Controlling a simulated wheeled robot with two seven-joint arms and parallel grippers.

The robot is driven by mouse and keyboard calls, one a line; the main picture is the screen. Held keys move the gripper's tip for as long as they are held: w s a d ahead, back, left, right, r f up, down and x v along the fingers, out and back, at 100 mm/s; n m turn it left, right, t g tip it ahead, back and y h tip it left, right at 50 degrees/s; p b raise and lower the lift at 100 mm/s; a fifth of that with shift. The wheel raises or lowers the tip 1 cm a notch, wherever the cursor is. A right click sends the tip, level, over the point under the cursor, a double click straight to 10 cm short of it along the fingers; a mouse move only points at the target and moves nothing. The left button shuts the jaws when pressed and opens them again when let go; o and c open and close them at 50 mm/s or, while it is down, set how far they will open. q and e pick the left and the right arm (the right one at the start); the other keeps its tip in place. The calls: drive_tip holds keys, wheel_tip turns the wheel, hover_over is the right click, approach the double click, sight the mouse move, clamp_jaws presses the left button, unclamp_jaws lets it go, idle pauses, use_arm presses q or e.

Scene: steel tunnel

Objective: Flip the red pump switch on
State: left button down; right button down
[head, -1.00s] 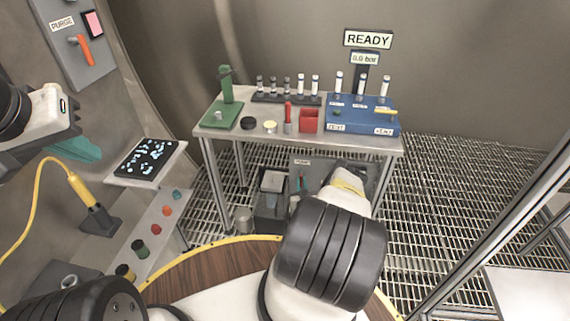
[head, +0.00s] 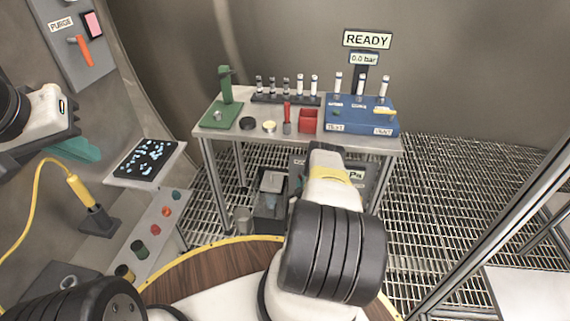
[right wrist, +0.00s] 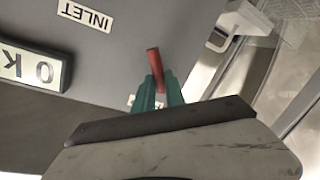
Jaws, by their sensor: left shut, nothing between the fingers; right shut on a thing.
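In the right wrist view a red lever (right wrist: 154,66) stands out from a grey panel (right wrist: 150,25). The teal fingers of my right gripper (right wrist: 158,90) are shut on its lower part, and its red upper end shows beyond them. A small label beside the fingers is mostly covered. In the head view my right forearm and wrist hide the gripper and lever, in front of the grey panel (head: 368,167) under the table. My left gripper (head: 76,148) is shut and empty at the left, away from the panel.
The right wrist view shows an INLET label (right wrist: 85,16) and an OK sign (right wrist: 32,68). Above the panel stands a table (head: 270,140) with tubes, a green stand (head: 226,92) and a blue unit (head: 362,116). A READY sign (head: 367,39) hangs behind. Grating floor is clear at right.

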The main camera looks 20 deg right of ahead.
drive_tip(key=n, duration=0.3)
drive_tip(key=n+g+h, duration=0.1)
drive_tip(key=n, duration=0.1)
drive_tip(key=r+n+h, duration=0.1)
drive_tip(key=n, duration=0.2)
drive_tip(key=shift+n+g, duration=0.3)
drive_tip(key=shift+g, duration=0.1)
idle(0.4)
drive_tip(key=c, duration=1.4)
unclamp_jaws()
drive_tip(key=v, duration=0.7)
drive_tip(key=shift+s+a+r, duration=0.1)
drive_tip(key=shift+s+a, duration=0.15)
drive_tip(key=shift+s, duration=0.05)
